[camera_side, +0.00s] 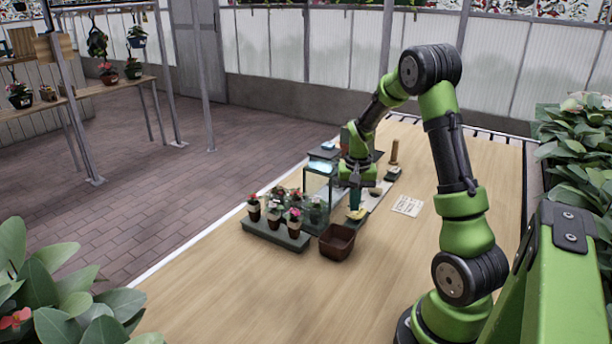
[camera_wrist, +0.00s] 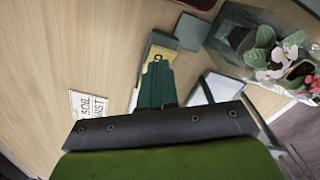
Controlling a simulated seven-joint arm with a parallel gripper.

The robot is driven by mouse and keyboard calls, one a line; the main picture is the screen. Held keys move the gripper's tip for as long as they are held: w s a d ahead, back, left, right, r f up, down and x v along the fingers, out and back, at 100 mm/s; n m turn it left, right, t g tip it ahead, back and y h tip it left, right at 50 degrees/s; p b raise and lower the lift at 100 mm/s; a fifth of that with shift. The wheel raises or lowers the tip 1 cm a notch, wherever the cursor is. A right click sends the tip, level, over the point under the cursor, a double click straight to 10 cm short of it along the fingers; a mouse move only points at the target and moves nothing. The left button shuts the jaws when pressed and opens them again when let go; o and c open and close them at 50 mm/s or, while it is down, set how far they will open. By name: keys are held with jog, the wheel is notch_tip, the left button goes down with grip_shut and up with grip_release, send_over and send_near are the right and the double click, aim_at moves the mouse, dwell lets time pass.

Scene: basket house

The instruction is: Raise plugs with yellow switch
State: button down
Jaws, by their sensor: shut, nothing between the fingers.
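A small yellow piece (camera_side: 357,213), which looks like the yellow switch, sits on the light strip at the front of the device on the table. In the wrist view the yellow piece (camera_wrist: 160,52) shows just beyond my fingertips, partly covered by them. My gripper (camera_side: 355,206) points down, its dark green fingers shut and empty, right at the yellow piece; I cannot tell whether they touch it. The fingers also show in the wrist view (camera_wrist: 156,70). A tray (camera_side: 268,235) holds several potted flowering plants. I cannot make out the plugs as separate parts.
A glass case (camera_side: 318,187) with a plant stands left of my gripper. A brown pot (camera_side: 337,242) stands in front of it. A printed card (camera_side: 407,205) lies to the right. A post-like wooden handle (camera_side: 394,152) stands behind. The front of the table is clear.

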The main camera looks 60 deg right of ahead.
aim_at(354, 217)
jog(key=shift+f, duration=1.3)
dwell(0.5)
jog(key=shift+r, duration=3.55)
jog(key=shift+s+a+f, duration=0.2)
jog(key=shift+a+f, duration=0.1)
jog(key=shift+a, duration=0.1)
jog(key=s+a+r+n+t, duration=0.2)
jog(key=a+r, duration=0.3)
jog(key=a, duration=0.4)
jog(key=s+a+r+n+t+y, duration=0.1)
jog(key=s+a+r+n+t, duration=0.1)
jog(key=a, duration=0.8)
jog(key=s+a+r+n+t+y, duration=0.1)
jog(key=s+a+r+n+t, duration=0.1)
jog(key=a+r, duration=0.5)
jog(key=a+n+t, duration=0.1)
jog(key=a+n, duration=0.1)
jog(key=a, duration=0.1)
jog(key=shift+s+r, duration=0.3)
jog(key=shift+r, duration=0.05)
jog(key=c, duration=1.8)
grip_release()
jog(key=shift+c, duration=0.2)
